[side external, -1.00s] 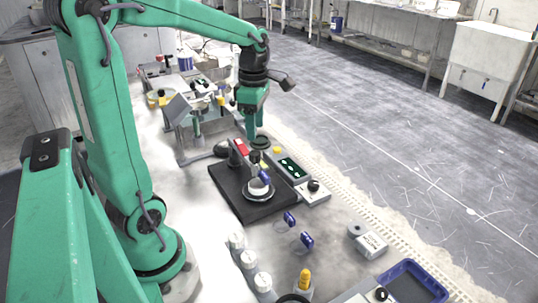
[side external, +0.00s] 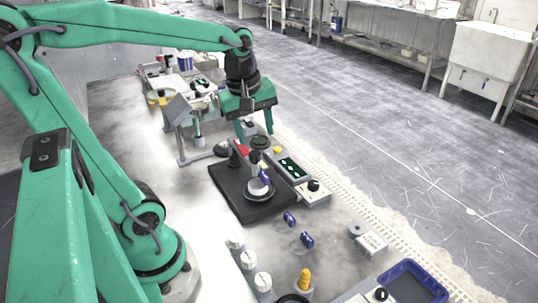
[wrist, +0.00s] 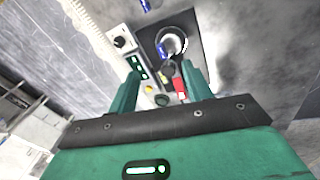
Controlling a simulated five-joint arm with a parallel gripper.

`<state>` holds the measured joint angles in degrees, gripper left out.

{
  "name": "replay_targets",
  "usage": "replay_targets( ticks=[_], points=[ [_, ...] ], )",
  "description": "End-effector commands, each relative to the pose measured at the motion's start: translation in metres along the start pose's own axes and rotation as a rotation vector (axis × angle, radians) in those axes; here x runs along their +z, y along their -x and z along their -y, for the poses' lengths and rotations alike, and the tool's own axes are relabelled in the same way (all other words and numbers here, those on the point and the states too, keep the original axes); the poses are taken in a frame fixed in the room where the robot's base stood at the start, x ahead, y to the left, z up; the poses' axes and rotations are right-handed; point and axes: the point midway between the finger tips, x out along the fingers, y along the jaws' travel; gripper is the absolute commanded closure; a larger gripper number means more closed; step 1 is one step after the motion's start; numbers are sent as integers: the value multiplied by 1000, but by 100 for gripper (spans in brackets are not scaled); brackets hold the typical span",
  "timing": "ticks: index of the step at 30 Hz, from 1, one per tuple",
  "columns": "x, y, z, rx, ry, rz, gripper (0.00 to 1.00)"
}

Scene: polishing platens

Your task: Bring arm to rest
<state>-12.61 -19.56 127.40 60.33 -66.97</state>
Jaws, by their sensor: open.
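My gripper (side external: 254,124) is green and hangs from the teal arm, pointing down above the far end of the black polishing base. Its two fingers are spread apart with nothing between them. The wrist view also shows the open fingers (wrist: 160,90), with the black base (wrist: 208,50) beyond. On the base (side external: 230,200) stands a small unit with a round ring-like platen (side external: 259,192) and a red part (side external: 241,147). The gripper does not appear to touch them.
A control box with green display (side external: 291,167) and a black knob (side external: 313,186) sits beside the base. Blue clips (side external: 290,218), white-capped jars (side external: 248,259), a yellow-topped bottle (side external: 305,280) and a blue tray (side external: 412,282) lie nearer. A grey stand (side external: 181,112) is behind. Bare bench lies left of the base.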

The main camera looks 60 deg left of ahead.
Motion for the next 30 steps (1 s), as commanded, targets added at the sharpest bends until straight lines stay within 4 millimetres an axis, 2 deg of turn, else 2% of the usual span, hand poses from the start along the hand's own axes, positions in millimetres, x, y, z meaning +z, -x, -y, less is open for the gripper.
replay_targets(
  ticks=[9,21,25,30],
  points=[
    [31,11,15,106,-527,-48,50],
    [62,17,35,211,-1153,-159,50],
    [68,17,40,229,-1285,-190,50],
    [71,16,42,238,-1363,-210,50]
  ],
)
